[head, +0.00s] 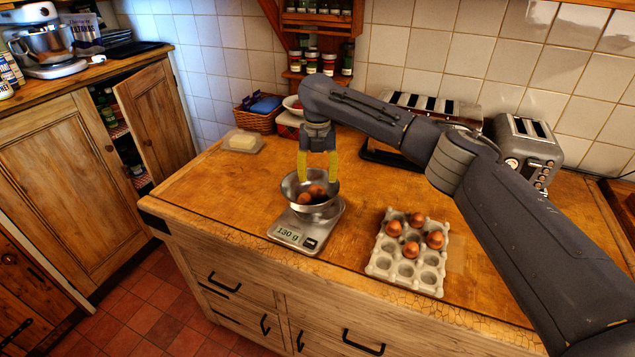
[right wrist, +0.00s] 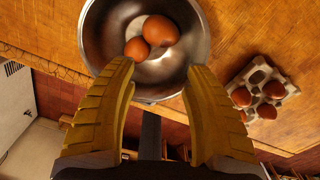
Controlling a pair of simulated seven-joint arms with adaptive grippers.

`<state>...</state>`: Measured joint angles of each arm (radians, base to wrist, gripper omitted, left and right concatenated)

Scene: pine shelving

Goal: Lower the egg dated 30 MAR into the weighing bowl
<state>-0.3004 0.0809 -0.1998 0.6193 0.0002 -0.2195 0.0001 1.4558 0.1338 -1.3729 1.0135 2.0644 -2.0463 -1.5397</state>
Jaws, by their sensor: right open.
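The steel weighing bowl (head: 290,187) stands on a scale (head: 291,236) that reads 130 g. Two brown eggs lie in the bowl; in the right wrist view they are a larger-looking one (right wrist: 160,30) and one (right wrist: 136,48) touching or close beside it. My right gripper (head: 318,179), with yellow fingers, points down over the bowl. It is open, with nothing between its fingertips (right wrist: 158,70). A grey egg carton (head: 429,281) to the right holds several brown eggs and has empty cups. No date is legible on any egg. My left gripper is not in view.
A toaster (head: 533,150), a wicker basket (head: 258,121) and a spice rack (head: 318,23) stand along the tiled wall. A butter dish (head: 241,143) sits at the back left. The wooden counter (head: 210,190) left of the scale is clear.

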